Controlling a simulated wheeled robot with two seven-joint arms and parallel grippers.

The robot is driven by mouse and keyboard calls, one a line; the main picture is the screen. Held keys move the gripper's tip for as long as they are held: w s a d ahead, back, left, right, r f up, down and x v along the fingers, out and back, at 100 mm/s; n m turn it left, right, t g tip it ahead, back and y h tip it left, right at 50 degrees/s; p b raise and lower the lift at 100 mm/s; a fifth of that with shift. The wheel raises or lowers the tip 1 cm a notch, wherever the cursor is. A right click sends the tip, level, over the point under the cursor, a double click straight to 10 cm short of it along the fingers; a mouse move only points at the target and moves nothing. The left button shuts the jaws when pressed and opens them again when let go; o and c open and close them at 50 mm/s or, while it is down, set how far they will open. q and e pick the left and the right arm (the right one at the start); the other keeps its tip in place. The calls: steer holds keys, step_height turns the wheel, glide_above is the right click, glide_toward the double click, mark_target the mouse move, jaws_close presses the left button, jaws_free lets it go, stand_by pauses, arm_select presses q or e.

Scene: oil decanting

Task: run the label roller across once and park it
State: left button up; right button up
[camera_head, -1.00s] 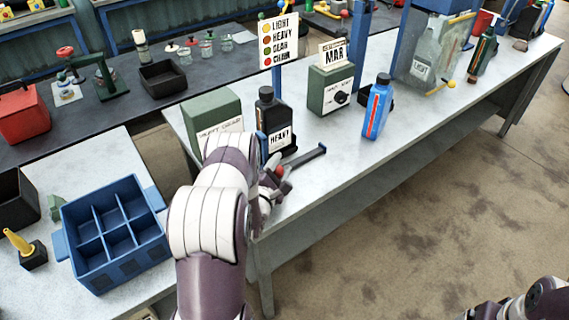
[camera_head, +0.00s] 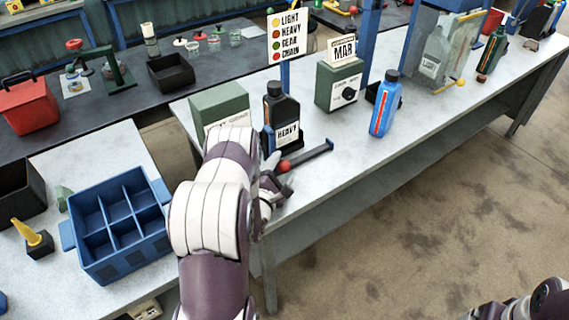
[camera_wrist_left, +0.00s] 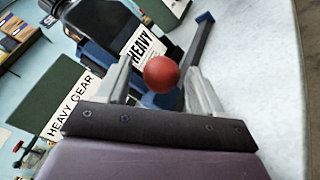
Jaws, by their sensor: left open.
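A red ball knob (camera_head: 284,166) sits at the near end of a dark blue bar (camera_head: 310,155) on the light bench, likely the label roller's handle and track. The roller itself cannot be made out. A black bottle labelled HEAVY (camera_head: 283,118) stands upright just behind it. My left gripper (camera_head: 280,176) is at the knob. In the left wrist view the red knob (camera_wrist_left: 161,74) shows between the two open fingers (camera_wrist_left: 155,92), with the bar (camera_wrist_left: 198,48) running away beyond it. Whether a finger touches the knob cannot be told. My right gripper is out of view.
A green HEAVY GEAR box (camera_head: 217,105) stands left of the bottle. A green dial box (camera_head: 338,84) and a blue bottle (camera_head: 385,105) stand to the right. A blue divided crate (camera_head: 118,228) is on the left table. The bench front right of the bar is clear.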

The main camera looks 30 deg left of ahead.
arm_select(q)
steer(key=s, duration=0.3)
steer(key=s+d, duration=0.1)
steer(key=s, duration=0.2)
steer(key=s+d+b, duration=0.1)
steer(key=s, duration=0.3)
steer(key=shift+w, duration=0.1)
